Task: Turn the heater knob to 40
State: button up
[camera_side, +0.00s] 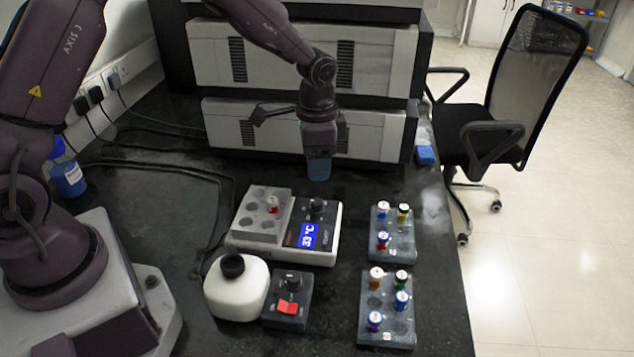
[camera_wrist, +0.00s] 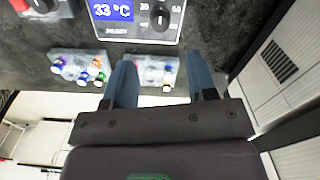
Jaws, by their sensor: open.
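The heater (camera_side: 270,242) is a white block with a sample holder on its left half. Its blue display (camera_side: 309,235) reads 33 °C. The dark round heater knob (camera_side: 316,206) sits behind the display; in the wrist view the knob (camera_wrist: 159,17) is at the top edge, right of the display (camera_wrist: 113,10), with a white pointer mark and printed numbers, 50 among them. My gripper (camera_side: 319,172) hangs above and behind the heater, clear of the knob. In the wrist view its two blue fingers (camera_wrist: 160,60) are apart with nothing between them.
A white bottle (camera_side: 236,290) with a black cap and a small dark box (camera_side: 288,300) with a red switch stand in front. Two vial racks (camera_side: 392,235) (camera_side: 387,318) stand at the right. Large stacked instruments (camera_side: 375,135) stand behind my gripper.

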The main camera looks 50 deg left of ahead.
jog(key=shift+r, duration=1.65)
jog(key=s+r+n+t, duration=0.2)
jog(key=s+r+n, duration=0.1)
jog(key=s+r, duration=0.5)
jog(key=s+r+n+t, duration=0.3)
jog(key=s+r, duration=0.6)
jog(key=s, duration=0.6)
jog(key=shift+t, duration=0.3)
